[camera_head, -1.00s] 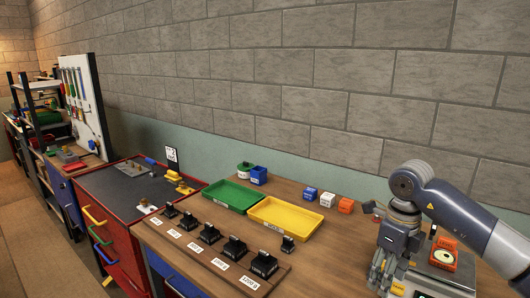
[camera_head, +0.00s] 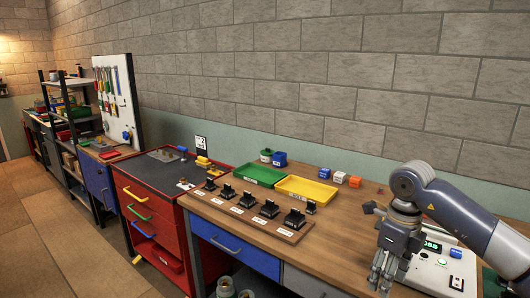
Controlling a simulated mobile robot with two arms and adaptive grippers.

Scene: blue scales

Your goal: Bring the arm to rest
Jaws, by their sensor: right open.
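My right arm comes in from the right edge and bends down at the wrist. My right gripper (camera_head: 384,272) is open and points down, with nothing seen between its fingers. It shows in front of the left side of a white scale (camera_head: 432,272) and hides part of it. A small blue piece (camera_head: 456,253) shows at the scale's right. My left gripper is not in view.
A wooden rack (camera_head: 240,222) with several black weights lies along the bench front. Behind it are a green tray (camera_head: 262,174) and a yellow tray (camera_head: 308,191). Small blue, white and orange blocks (camera_head: 354,181) stand near the wall. A red drawer cabinet (camera_head: 150,222) stands left.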

